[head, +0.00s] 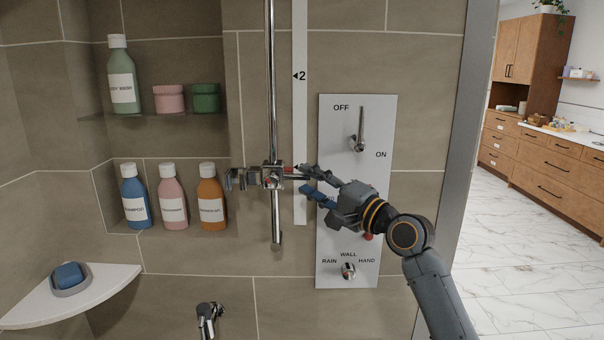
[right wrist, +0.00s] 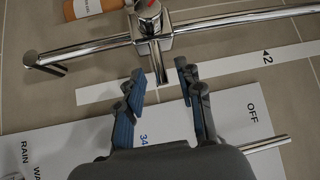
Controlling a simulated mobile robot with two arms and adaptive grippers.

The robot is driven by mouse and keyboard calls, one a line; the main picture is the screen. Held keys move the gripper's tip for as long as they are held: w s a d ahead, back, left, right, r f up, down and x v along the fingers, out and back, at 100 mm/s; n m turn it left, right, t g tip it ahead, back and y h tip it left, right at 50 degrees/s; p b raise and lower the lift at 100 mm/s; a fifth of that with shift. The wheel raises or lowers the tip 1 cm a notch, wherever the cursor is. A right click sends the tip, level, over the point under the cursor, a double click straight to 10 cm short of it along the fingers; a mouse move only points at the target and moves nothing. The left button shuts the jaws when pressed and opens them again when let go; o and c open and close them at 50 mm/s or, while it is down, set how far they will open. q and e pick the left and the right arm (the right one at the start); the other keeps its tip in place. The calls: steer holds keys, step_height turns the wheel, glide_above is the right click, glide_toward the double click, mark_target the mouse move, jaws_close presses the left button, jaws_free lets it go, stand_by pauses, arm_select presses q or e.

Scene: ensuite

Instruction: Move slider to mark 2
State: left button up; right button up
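The chrome slider (head: 272,178) sits on the vertical rail (head: 273,80), low on it. Its short lever and a red pointer stick out to the right, over the white scale strip (head: 300,120). Mark 2 (head: 300,76) is on the strip, well above the slider. My right gripper (head: 306,180) is open, just right of the slider. In the right wrist view, the slider (right wrist: 150,22) has its lever end at the opening between my parted right fingertips (right wrist: 161,72); I cannot tell whether they touch. My left gripper is out of view.
A control panel (head: 338,130) with an ON/OFF lever (head: 361,130) and a lower knob (head: 348,270) is behind my right arm. Bottles (head: 173,200) stand in the niche at left. A corner shelf (head: 100,290) holds a soap dish. The wall above the slider is clear.

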mark_target(305, 179)
steer(key=shift+x, duration=1.6)
jaws_close()
